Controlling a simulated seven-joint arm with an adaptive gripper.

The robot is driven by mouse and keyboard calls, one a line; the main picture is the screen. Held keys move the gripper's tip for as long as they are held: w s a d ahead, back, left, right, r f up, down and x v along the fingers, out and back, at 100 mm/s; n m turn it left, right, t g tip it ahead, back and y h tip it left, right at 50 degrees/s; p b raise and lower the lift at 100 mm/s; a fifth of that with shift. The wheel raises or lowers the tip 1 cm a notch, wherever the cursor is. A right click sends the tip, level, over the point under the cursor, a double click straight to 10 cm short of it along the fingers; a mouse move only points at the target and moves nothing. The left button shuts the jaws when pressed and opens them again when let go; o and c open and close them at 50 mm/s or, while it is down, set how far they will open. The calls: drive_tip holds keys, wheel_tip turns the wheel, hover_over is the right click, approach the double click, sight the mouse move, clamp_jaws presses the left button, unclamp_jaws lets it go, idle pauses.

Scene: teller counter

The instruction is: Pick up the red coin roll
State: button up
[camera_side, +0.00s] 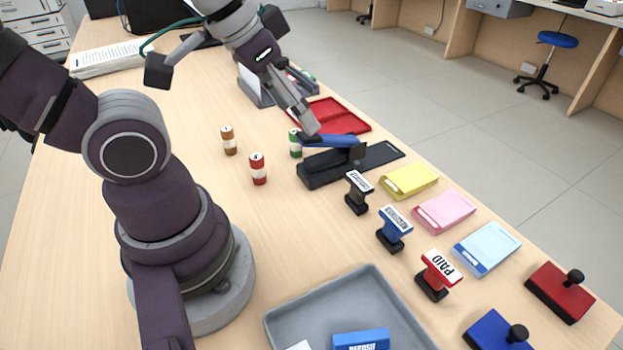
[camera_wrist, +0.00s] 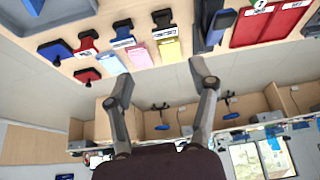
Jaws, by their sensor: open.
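The red coin roll (camera_side: 258,169) stands upright on the wooden counter in the side view, with a pale band round its middle. An orange-brown coin roll (camera_side: 228,140) stands behind it to the left, and a green coin roll (camera_side: 295,143) behind it to the right. My gripper (camera_side: 308,124) is up and to the right of the red roll, near the stapler-like device in the picture. In the wrist view, my gripper (camera_wrist: 160,80) has its two fingers spread with nothing between them. I cannot make out the red roll in that view.
A black device with a blue handle (camera_side: 323,172) and a red tray (camera_side: 345,121) are near my gripper. Stamps, including a red PAID stamp (camera_side: 437,275), and a yellow pad (camera_side: 409,180) stand to the right. A grey tray (camera_side: 283,318) is in front. Counter left of the red roll is clear.

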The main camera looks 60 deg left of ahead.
drive_tip(key=w+a+f+n+g, duration=0.2)
drive_tip(key=a+f+n+g, duration=0.15)
drive_tip(key=a+n, duration=0.55)
drive_tip(key=n+g, duration=0.2)
drive_tip(key=n, duration=0.7)
hover_over(258, 170)
drive_tip(key=w, duration=0.2)
drive_tip(key=f, duration=0.4)
drive_tip(key=a+f, duration=0.1)
drive_tip(key=f, duration=0.1)
drive_tip(key=shift+s, duration=0.2)
drive_tip(key=shift+n, duration=0.6)
drive_tip(key=f, duration=0.7)
drive_tip(key=s+f, duration=0.1)
drive_tip(key=f, duration=0.3)
drive_tip(key=shift+s+a, duration=0.1)
drive_tip(key=shift+a, duration=0.05)
clamp_jaws()
